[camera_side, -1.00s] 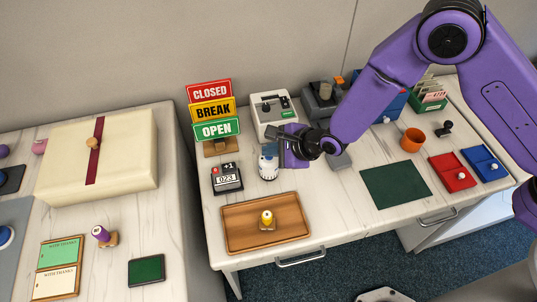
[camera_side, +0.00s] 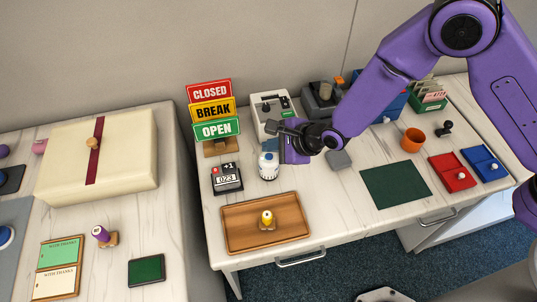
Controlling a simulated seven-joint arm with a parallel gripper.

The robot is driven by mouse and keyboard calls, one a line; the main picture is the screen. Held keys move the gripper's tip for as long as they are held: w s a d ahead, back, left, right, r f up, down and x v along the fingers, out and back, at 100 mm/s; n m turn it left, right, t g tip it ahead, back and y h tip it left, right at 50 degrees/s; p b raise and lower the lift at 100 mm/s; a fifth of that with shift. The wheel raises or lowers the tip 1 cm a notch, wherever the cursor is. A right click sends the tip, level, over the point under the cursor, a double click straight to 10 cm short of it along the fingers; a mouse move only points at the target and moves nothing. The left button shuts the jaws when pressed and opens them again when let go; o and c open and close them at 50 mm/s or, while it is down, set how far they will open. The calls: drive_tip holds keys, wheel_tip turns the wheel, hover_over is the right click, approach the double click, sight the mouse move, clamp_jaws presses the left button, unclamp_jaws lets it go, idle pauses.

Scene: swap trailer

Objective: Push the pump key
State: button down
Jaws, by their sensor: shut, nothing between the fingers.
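A small white bottle with a blue band (camera_side: 268,171) stands upright on the right-hand desk, between the counter and my gripper. It looks like the pump; its top is partly hidden and I cannot make out its key clearly. My gripper (camera_side: 281,149) is shut and empty, just right of the bottle's top. I cannot tell whether it touches the bottle.
A black counter (camera_side: 227,181) stands left of the bottle, with stacked signs (camera_side: 214,112) behind it. A white box (camera_side: 270,108) stands behind my gripper. A wooden tray (camera_side: 242,237) with a yellow-topped stamp (camera_side: 267,220) lies in front. A green mat (camera_side: 396,185) lies right.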

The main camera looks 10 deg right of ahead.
sight(273, 160)
drive_tip(key=shift+r, duration=2.95)
drive_tip(key=shift+d+r, duration=0.1)
drive_tip(key=s+d+r+n+g+h, duration=0.2)
drive_tip(key=s+d+r+n, duration=0.2)
drive_tip(key=s+d+n, duration=0.5)
drive_tip(key=s+d+r+n+g+h, duration=0.2)
drive_tip(key=s+d+r+n, duration=0.2)
drive_tip(key=s+d+n, duration=0.6)
drive_tip(key=s+d+r+n+g+h, duration=0.1)
drive_tip(key=s+d+r+n, duration=0.3)
drive_tip(key=s+d+n, duration=0.6)
drive_tip(key=d+n+g, duration=0.1)
drive_tip(key=d+n, duration=0.1)
drive_tip(key=d, duration=0.5)
drive_tip(key=shift+s+g+h, duration=0.15)
drive_tip(key=shift+g+h, duration=0.15)
drive_tip(key=shift+h, duration=0.1)
